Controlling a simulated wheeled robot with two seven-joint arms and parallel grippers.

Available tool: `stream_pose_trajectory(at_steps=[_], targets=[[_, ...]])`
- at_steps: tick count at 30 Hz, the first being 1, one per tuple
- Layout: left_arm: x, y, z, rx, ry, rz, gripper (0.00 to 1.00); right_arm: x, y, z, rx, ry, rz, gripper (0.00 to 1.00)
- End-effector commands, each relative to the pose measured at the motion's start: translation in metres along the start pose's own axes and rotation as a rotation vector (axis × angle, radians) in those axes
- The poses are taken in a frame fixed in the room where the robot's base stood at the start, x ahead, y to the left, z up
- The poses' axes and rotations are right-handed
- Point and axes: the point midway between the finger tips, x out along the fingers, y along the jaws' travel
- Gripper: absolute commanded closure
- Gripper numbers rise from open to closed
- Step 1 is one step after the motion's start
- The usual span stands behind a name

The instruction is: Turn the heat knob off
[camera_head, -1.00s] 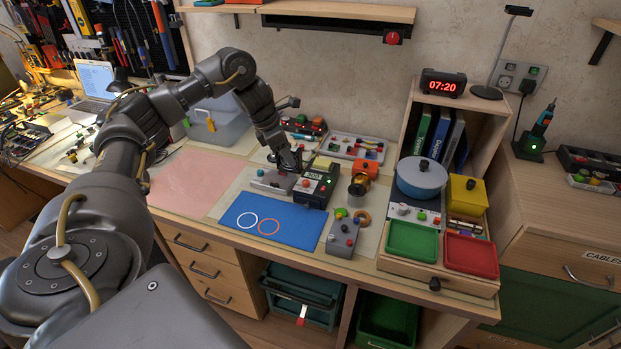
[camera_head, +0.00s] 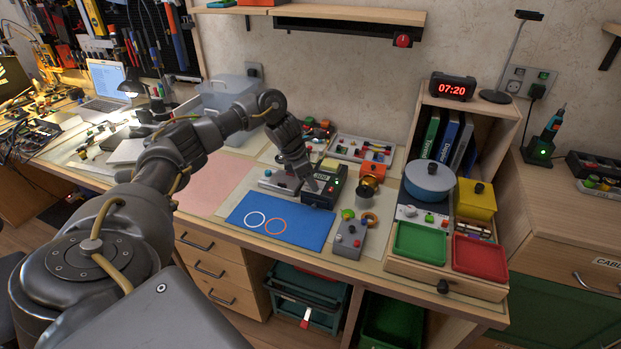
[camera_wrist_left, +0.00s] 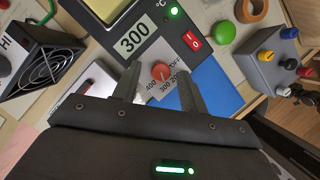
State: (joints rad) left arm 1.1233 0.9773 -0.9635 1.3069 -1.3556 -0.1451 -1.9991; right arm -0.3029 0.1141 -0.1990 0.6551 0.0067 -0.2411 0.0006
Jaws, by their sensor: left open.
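The heat knob (camera_wrist_left: 160,72) is a small red-orange dial in the left wrist view, with 400, 300, 200 and OFF printed around it. Its pointer is too small to read. It belongs to a dark heater unit (camera_head: 324,192) whose display (camera_wrist_left: 134,37) reads 300. A green lamp (camera_wrist_left: 174,11) is lit beside a red switch (camera_wrist_left: 193,41). My left gripper (camera_head: 309,186) is open, its fingers on either side of the knob in the wrist view; I cannot tell whether they touch it. In the head view the gripper hides the knob. My right gripper is not in view.
A blue mat (camera_head: 272,222) lies in front of the unit. A black fan (camera_wrist_left: 42,62) is close by at the left of the wrist view.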

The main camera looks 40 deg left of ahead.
Motion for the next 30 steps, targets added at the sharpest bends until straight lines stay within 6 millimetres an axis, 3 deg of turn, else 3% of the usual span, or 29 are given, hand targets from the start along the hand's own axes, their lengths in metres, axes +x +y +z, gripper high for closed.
stream_pose_trajectory(at_steps=[5, 15, 30], targets=[[0.0, 0.0, 0.0, 0.0, 0.0, 0.0, 0.58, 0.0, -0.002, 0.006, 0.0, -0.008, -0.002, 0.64], [0.0, 0.0, 0.0, 0.0, 0.0, 0.0, 1.0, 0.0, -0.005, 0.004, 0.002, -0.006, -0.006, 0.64], [-0.003, -0.002, 0.001, -0.141, 0.0, 0.06, 1.0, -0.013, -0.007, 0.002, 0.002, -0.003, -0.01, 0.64]])
